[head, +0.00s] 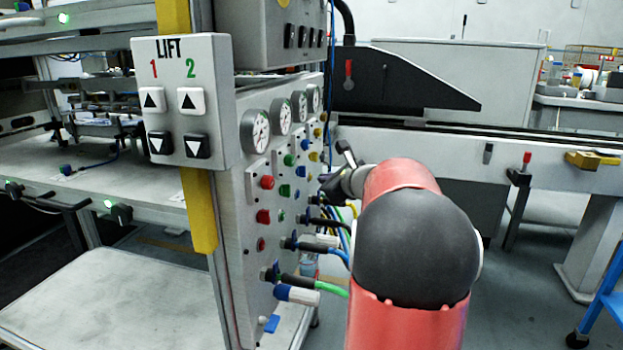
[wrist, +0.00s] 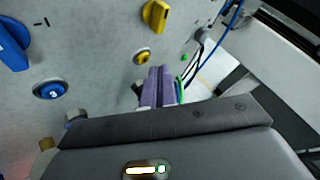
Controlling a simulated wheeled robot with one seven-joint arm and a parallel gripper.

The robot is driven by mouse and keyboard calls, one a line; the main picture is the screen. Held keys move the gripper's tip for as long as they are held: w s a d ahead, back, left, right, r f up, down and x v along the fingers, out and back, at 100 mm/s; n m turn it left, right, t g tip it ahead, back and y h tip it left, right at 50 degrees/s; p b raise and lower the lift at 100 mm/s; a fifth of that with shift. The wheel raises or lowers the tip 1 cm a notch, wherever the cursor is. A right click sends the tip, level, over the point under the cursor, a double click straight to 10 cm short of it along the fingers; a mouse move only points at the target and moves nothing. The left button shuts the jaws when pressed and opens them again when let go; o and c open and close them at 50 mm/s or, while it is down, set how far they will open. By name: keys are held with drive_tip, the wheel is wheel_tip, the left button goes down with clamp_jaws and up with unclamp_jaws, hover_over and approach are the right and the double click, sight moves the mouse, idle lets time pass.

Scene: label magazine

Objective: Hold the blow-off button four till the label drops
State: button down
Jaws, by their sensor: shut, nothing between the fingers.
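In the wrist view the fourth column of the panel has a yellow round button (wrist: 142,57), likely button four; its mark is too small to read. My gripper (wrist: 160,72) is shut and empty, with its purple fingertips pointing at the panel just below and right of that button. I cannot tell whether they touch the panel. In the head view my red arm and wrist cover part of the panel's right side, and the fingertips are not clear. I cannot make out a label.
The grey control panel (head: 237,240) carries gauges (head: 255,130), coloured knobs and buttons. Hoses with connectors (head: 299,281) stick out from its lower part. A yellow knob (wrist: 156,14) stands out above the yellow button. A LIFT box (head: 183,60) hangs at the left.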

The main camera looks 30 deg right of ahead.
drive_tip(key=shift+a, duration=0.1)
drive_tip(key=shift+w+a, duration=0.2)
drive_tip(key=shift+w, duration=0.1)
drive_tip(key=shift+w+a, duration=0.3)
drive_tip(key=shift+w, duration=0.05)
idle(2.0)
drive_tip(key=shift+s+d+b, duration=0.3)
drive_tip(key=shift+s+d, duration=0.25)
drive_tip(key=shift+s, duration=0.1)
drive_tip(key=shift+s+d, duration=1.65)
drive_tip(key=shift+s, duration=0.3)
